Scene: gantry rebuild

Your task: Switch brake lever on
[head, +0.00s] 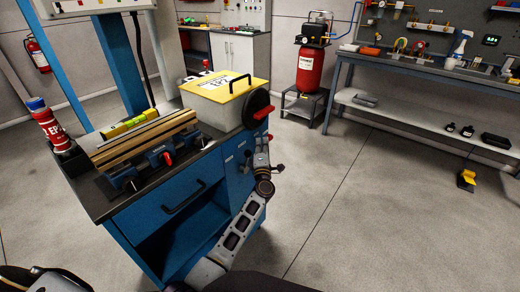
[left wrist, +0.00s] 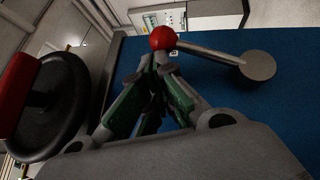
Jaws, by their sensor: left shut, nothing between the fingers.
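The brake lever shows in the left wrist view as a pale rod with a red ball knob (left wrist: 162,38) at one end and a round grey hub (left wrist: 257,66) at the other, against a blue panel. My left gripper (left wrist: 158,62) is shut and empty, its fingertips close together just below the knob in that view. Whether they touch the knob, I cannot tell. In the head view the left gripper (head: 262,147) is at the right side of the blue cabinet, below the black wheel; the lever is small and largely hidden there. My right gripper is not in view.
The black wheel (head: 257,108) with a red grip sticks out just above the gripper; it also shows at left in the left wrist view (left wrist: 72,128). The blue cabinet (head: 165,215) carries a yellow-topped box (head: 225,86) and wooden strips (head: 145,140).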

